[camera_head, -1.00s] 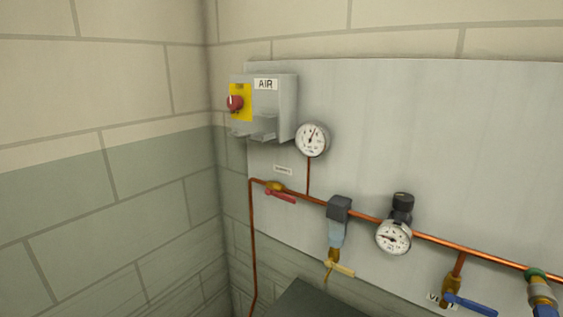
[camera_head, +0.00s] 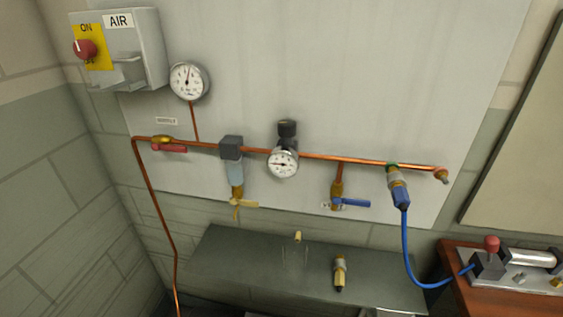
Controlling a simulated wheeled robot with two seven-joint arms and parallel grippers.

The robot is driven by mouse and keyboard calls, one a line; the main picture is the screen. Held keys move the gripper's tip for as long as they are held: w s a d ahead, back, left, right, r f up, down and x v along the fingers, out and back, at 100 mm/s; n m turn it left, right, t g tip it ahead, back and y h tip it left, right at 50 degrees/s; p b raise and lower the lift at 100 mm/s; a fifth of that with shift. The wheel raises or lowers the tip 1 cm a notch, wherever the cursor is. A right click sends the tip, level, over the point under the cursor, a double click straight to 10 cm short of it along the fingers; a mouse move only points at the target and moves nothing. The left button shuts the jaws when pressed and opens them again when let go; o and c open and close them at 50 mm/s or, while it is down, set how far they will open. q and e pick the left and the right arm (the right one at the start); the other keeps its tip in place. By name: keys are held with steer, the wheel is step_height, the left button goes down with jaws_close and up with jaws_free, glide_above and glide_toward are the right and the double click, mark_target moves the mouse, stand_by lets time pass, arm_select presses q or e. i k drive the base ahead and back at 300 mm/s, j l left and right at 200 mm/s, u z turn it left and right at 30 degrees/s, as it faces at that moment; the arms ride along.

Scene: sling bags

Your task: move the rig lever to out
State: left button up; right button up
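The rig (camera_head: 518,290) is a pale metal plate at the lower right, partly cut off by the frame's right edge. On it stands a dark valve block with a short lever topped by a red knob (camera_head: 491,243). The lever looks about upright; I cannot tell which position it is in. A silver cylinder (camera_head: 527,257) lies beside the valve block. A blue hose (camera_head: 407,248) runs from a coupling on the copper pipe to the valve block. Neither of my grippers is in view.
The rig sits on a reddish-brown bench (camera_head: 465,297). Left of it is a dark grey bench (camera_head: 250,262) with a brass fitting (camera_head: 340,272) on it. On the wall are the AIR switch box (camera_head: 140,50), copper pipe (camera_head: 330,158), gauges and valves. The blue hose hangs between the benches.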

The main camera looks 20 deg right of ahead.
mark_target(491, 243)
steer(key=z, duration=2.6)
